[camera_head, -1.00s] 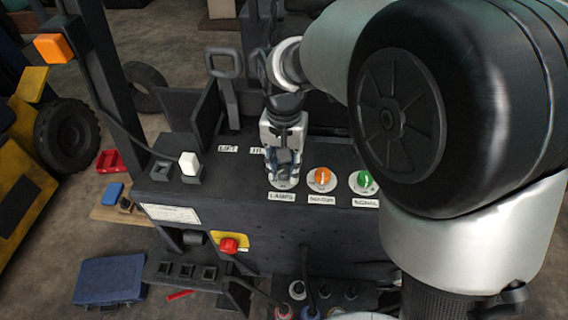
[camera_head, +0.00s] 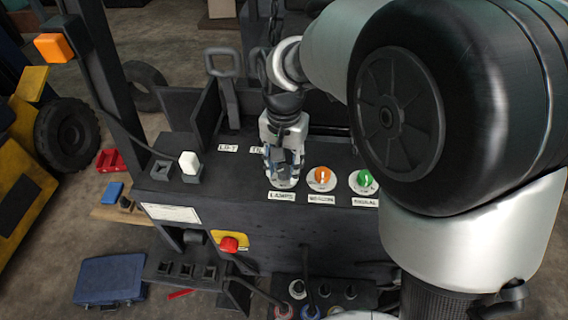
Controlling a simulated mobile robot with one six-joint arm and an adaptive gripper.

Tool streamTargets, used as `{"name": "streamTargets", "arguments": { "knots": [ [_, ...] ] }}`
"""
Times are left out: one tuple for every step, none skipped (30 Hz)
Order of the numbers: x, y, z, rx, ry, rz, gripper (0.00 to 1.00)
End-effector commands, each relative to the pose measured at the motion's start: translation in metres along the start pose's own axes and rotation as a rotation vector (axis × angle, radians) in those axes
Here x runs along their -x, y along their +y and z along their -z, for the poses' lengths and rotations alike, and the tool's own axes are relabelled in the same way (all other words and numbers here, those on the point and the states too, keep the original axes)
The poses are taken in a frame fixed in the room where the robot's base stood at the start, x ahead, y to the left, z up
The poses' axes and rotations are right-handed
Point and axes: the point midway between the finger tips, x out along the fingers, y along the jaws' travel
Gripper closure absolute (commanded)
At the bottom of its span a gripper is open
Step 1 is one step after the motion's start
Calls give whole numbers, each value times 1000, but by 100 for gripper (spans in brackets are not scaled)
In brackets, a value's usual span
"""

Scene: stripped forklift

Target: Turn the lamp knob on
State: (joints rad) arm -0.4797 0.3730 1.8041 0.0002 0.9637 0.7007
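The lamp knob's round white base plate (camera_head: 284,183) shows behind the "LAMPS" label (camera_head: 281,196) on the dark control panel. The knob itself is hidden by my gripper (camera_head: 283,174). My gripper points down directly over this plate, with its fingers low at the knob's place. Whether the fingers touch or clasp the knob cannot be made out.
An orange knob (camera_head: 321,176) and a green knob (camera_head: 364,180) sit close to the right on the same panel. A white switch (camera_head: 190,162) stands at the left, and a red button (camera_head: 229,244) is below. Upright levers (camera_head: 226,88) rise behind the panel.

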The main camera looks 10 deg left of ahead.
Motion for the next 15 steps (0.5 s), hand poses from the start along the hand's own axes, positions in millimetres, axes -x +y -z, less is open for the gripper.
{"name": "streamTargets", "arguments": {
  "knots": [
    [0, 0, 0, 0, 0, 0, 57],
    [0, 0, 0, 0, 0, 0, 55],
    [0, 0, 0, 1, 0, 0, 53],
    [0, 0, 0, 1, 0, 0, 51],
    [0, 0, 0, 1, 0, 0, 49],
    [0, 0, 0, 1, 0, 0, 49],
    [0, 0, 0, 1, 0, 0, 49],
    [0, 0, 0, 1, 0, 0, 49],
    [0, 0, 0, 1, 0, 0, 49],
    [0, 0, 0, 1, 0, 0, 49],
    [0, 0, 0, 1, 0, 0, 49],
    [0, 0, 0, 1, 0, -1, 49],
    [0, 0, 0, 1, 0, 0, 49],
    [0, 0, 0, 1, 0, 0, 49],
    [2, 0, 0, 1, 0, 0, 49]
  ]
}}
